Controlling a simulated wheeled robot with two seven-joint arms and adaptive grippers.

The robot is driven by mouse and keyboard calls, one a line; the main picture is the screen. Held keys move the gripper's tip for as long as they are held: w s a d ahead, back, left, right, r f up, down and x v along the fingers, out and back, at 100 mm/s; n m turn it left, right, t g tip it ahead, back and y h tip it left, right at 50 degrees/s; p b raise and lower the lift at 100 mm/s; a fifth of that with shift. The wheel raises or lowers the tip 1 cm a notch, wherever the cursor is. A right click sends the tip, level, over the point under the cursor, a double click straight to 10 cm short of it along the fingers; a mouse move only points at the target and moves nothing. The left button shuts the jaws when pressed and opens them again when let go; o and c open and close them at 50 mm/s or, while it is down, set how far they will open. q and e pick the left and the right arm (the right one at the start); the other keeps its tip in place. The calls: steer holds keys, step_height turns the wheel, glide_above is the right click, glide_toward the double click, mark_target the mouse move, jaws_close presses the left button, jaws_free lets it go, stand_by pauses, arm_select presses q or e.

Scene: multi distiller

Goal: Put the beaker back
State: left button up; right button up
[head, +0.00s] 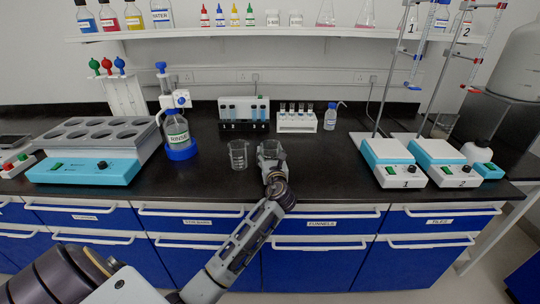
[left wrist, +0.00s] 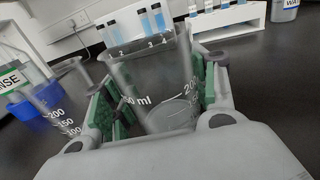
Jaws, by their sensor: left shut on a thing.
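A clear glass beaker (head: 271,147) is at the front middle of the black counter, in my left gripper (head: 271,159). In the left wrist view the green-padded fingers (left wrist: 155,92) are shut on both sides of this beaker (left wrist: 150,75), which looks upright and shows white markings. A second clear beaker (head: 238,155) stands on the counter just left of it; it also shows in the left wrist view (left wrist: 62,108). I cannot tell whether the held beaker's base touches the counter. My right gripper is not in view.
A blue-based bottle (head: 178,133) and a grey multi-hole heater (head: 100,133) stand to the left. Tube racks (head: 244,126) (head: 297,122) stand behind. Two stirrers (head: 391,160) (head: 440,160) with stands are at the right. The counter between the held beaker and the stirrers is clear.

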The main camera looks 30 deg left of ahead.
arm_select(q)
steer(key=o, duration=1.2)
steer(key=shift+f, duration=0.1)
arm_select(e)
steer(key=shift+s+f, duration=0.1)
arm_select(q)
steer(key=shift+v, duration=0.8)
steer(key=p+v, duration=0.1)
steer(key=v, duration=0.9)
steer(key=shift+s+d, duration=0.15)
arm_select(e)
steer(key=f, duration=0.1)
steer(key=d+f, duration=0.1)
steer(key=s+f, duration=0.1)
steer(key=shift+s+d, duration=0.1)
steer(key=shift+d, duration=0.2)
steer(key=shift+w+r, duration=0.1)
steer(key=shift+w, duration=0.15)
